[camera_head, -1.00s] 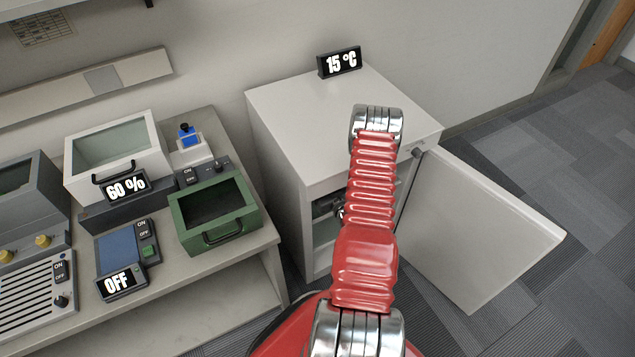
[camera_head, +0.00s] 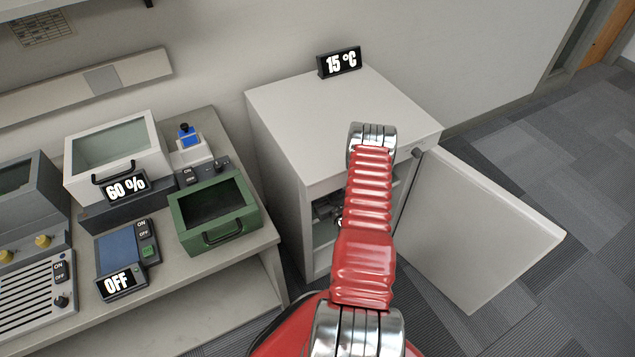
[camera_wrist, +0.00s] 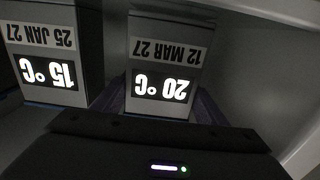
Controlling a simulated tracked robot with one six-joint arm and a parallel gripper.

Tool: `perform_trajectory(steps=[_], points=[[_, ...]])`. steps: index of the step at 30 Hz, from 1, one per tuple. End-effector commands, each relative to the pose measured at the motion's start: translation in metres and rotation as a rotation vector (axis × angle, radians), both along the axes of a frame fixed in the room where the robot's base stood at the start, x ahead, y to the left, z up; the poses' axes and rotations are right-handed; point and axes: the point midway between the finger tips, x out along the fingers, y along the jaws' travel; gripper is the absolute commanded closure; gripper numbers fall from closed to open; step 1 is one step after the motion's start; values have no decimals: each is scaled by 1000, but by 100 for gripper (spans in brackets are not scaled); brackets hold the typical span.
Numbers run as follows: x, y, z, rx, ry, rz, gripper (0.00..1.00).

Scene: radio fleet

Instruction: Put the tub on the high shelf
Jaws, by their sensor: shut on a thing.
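In the wrist view a pale tub (camera_wrist: 168,48) shows a label reading 12 MAR 27 and a lit 20 °C display, upside down in the picture. My gripper (camera_wrist: 165,108) is shut on this tub, with purplish finger parts at both sides of it. A second tub (camera_wrist: 45,50), reading 25 JAN 27 and 15 °C, stands beside it on the left. In the head view my arm reaches into the open white cabinet (camera_head: 275,170), and hides most of the inside. I cannot make out the high shelf clearly.
The cabinet door (camera_head: 480,230) stands wide open to the right. A 15 °C display (camera_head: 339,62) is on the cabinet top, which is otherwise clear. The bench at left holds a green box (camera_head: 245,225), a white lidded box (camera_head: 115,150) and other devices.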

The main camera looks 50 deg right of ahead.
Motion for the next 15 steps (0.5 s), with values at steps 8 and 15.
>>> perform_trajectory(steps=[8, 15], points=[[0, -1, 0, -1, -2, -1, 61], [0, 0, -2, 0, 0, -1, 22]])
